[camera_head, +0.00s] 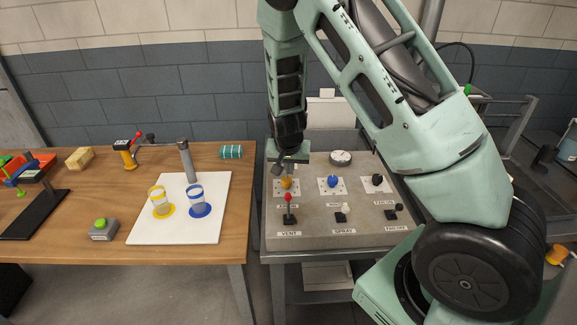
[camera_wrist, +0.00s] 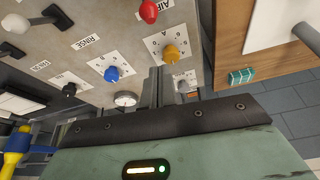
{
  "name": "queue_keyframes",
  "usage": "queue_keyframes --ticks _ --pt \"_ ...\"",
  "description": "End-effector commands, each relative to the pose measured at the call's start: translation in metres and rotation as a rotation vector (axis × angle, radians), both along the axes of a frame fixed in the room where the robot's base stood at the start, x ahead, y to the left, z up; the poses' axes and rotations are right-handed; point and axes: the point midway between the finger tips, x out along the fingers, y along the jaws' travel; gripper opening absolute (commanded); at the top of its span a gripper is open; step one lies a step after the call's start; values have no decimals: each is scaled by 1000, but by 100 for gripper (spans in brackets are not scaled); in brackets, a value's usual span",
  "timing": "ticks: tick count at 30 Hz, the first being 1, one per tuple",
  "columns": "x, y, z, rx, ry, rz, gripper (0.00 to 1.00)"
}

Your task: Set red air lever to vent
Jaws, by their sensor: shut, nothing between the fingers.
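The red-knobbed lever (camera_head: 288,198) stands at the left of the grey control panel (camera_head: 330,236), behind a label reading VENT (camera_head: 290,233). In the wrist view its red ball (camera_wrist: 148,11) is at the top edge, beside a label reading AIR (camera_wrist: 166,4). I cannot tell its exact tilt. My gripper (camera_head: 277,168) is over the panel's back left, behind the yellow knob (camera_head: 286,183). In the wrist view the gripper fingers (camera_wrist: 154,82) are together and empty, near the yellow knob (camera_wrist: 171,53), apart from the red ball.
A blue knob (camera_head: 333,182) and a black knob (camera_head: 377,180) sit right of the yellow one. White (camera_head: 343,213) and black (camera_head: 394,212) levers stand in the front row. A gauge (camera_head: 340,158) is at the back. Left, a wooden table (camera_head: 80,255) holds cups on a white board (camera_head: 170,238).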

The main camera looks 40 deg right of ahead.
Motion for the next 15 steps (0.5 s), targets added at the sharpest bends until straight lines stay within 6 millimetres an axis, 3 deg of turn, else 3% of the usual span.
queue_keyframes --ticks 11,15 --pt "17 -16 -62 1 2 -2 0" --pt "0 1 -58 1 3 2 0"
